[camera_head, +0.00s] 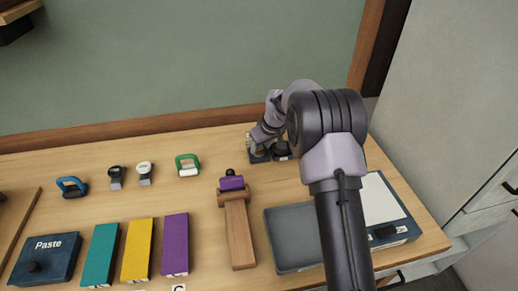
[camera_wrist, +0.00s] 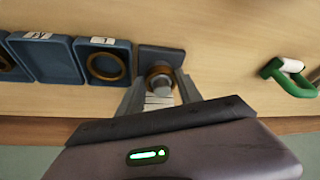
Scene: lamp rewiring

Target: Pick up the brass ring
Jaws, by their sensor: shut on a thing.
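In the wrist view, a brass ring (camera_wrist: 159,71) sits around a grey post on a dark square base (camera_wrist: 163,54). My gripper (camera_wrist: 161,90) has one finger on each side of it and is shut on it at the base. A second brass-coloured ring (camera_wrist: 107,66) lies in a blue labelled tray next to it. In the head view, my gripper (camera_head: 262,141) is low at the back of the table, over small dark blocks; the ring itself is hidden there.
A green-handled thing (camera_head: 188,166) stands left of my gripper. A wooden piece with a purple block (camera_head: 232,183) lies in front. A grey box (camera_head: 293,238) and a blue-edged case (camera_head: 388,205) are at the right. The wall is close behind.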

